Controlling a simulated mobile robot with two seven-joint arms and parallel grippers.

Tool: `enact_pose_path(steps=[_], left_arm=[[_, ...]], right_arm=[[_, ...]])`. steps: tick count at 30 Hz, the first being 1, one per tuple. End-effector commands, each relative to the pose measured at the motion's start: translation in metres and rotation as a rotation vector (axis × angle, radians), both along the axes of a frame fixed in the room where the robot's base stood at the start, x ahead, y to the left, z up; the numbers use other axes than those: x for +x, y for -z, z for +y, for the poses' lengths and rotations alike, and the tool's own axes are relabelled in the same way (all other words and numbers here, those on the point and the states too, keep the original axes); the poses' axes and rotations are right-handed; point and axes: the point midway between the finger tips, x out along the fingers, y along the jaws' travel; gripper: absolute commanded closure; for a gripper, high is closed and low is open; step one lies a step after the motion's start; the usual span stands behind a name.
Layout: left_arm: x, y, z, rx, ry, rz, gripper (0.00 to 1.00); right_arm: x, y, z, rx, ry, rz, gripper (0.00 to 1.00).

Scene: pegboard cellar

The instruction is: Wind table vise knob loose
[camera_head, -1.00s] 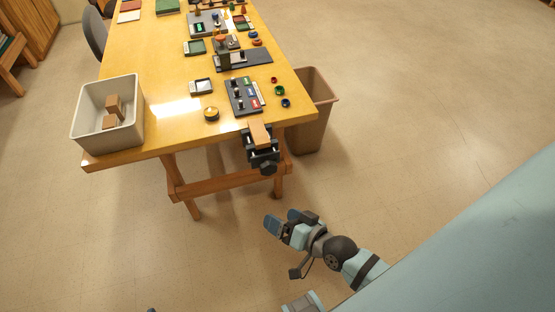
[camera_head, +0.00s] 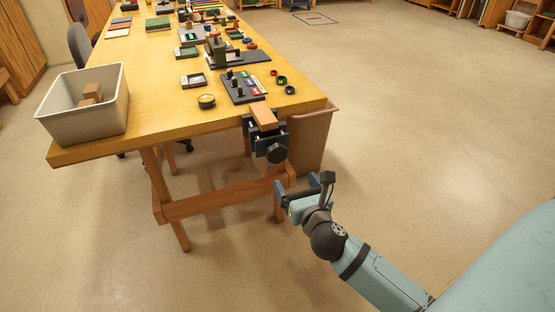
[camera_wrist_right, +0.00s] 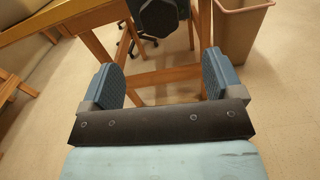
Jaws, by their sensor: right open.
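The table vise (camera_head: 262,131) is clamped on the front edge of the wooden table, with a wooden block (camera_head: 263,115) in its jaws. Its dark knob (camera_head: 277,153) faces me, below the table top. The knob also shows at the top of the right wrist view (camera_wrist_right: 159,19), centred beyond the fingers. My right gripper (camera_head: 294,191) is open and empty, below and a little right of the knob and apart from it. In the right wrist view its two blue fingers (camera_wrist_right: 160,78) stand wide apart. My left gripper is not in view.
The wooden table (camera_head: 160,112) carries a grey bin (camera_head: 84,119) with blocks, a round yellow-topped item (camera_head: 206,101) and several trays and parts. A brown waste bin (camera_head: 311,140) stands under the table's right corner. The floor on the right is clear.

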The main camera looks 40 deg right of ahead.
Motion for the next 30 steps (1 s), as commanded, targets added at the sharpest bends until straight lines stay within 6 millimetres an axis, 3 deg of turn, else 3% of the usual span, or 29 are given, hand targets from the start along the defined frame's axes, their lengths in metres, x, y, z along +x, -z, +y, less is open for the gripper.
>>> enact_pose_path(steps=[16, 21, 30], left_arm=[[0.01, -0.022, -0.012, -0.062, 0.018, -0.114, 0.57], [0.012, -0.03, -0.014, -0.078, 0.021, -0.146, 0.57], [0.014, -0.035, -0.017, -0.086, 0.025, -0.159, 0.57]], right_arm=[[0.104, 0.0, -0.025, -0.008, -0.001, -0.002, 0.14], [0.119, 0.0, -0.028, -0.007, -0.002, 0.0, 0.14], [0.122, -0.001, -0.029, -0.007, -0.002, 0.001, 0.14]])
